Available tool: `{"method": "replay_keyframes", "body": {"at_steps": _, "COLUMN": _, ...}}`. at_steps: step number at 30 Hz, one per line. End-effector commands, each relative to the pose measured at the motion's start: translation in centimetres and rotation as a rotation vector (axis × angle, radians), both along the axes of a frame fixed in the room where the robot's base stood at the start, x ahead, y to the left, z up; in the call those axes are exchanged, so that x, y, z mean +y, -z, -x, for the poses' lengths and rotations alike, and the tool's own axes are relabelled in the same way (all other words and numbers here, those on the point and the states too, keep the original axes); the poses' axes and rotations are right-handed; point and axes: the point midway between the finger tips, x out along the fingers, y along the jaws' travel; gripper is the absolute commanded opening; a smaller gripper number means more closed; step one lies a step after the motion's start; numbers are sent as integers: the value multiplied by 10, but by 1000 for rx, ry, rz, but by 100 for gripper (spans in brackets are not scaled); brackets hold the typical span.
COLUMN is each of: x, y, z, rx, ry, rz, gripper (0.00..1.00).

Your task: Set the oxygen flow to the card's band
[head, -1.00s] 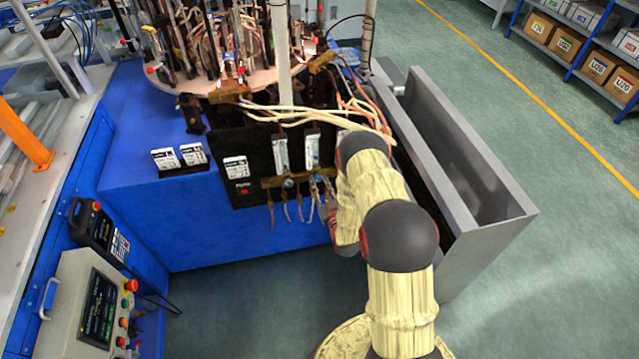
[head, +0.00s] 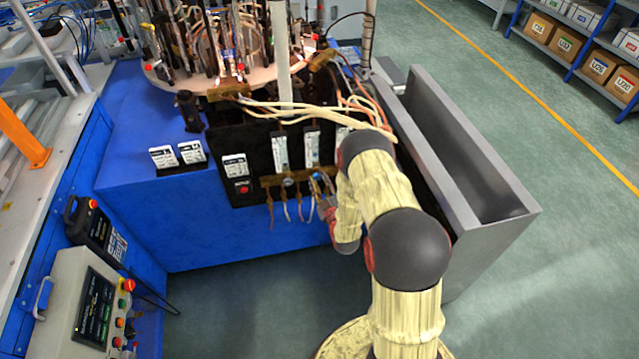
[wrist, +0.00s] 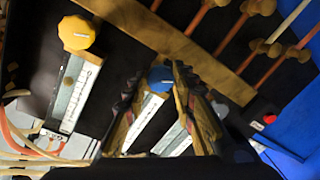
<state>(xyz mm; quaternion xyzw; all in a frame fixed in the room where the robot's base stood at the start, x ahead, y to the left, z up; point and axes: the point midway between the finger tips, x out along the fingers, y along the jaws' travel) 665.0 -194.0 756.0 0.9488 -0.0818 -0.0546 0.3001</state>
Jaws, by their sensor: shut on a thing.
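My gripper (wrist: 160,92) is shut on a blue knob (wrist: 160,77) at the end of a flow tube (wrist: 146,118) on the black panel. In the head view my gripper (head: 325,205) is at the panel's lower edge, partly hidden by my arm. A yellow knob (wrist: 76,32) with its own flow tube (wrist: 80,90) is to the left in the wrist view. The head view shows two flow tubes (head: 280,150) (head: 312,148); my arm covers part of the panel's right side. A white card (head: 235,166) is on the panel's left. Its print and the flow readings are too small to read.
A brass-coloured bar (wrist: 165,38) with hose fittings runs along the knobs. A red button (head: 243,188) is below the card. Pale hoses (head: 325,115) cross above the tubes. Two small cards (head: 163,157) (head: 191,152) stand left. A grey open bin (head: 470,160) is right.

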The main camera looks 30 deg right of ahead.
Motion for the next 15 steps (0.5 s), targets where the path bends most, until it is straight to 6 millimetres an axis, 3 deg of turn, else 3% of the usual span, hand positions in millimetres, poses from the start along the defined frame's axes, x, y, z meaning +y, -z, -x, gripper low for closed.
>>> {"method": "replay_keyframes", "body": {"at_steps": 15, "x": 2, "y": -1, "z": -1, "rx": 128, "ry": -2, "rz": 454, "gripper": 1}}
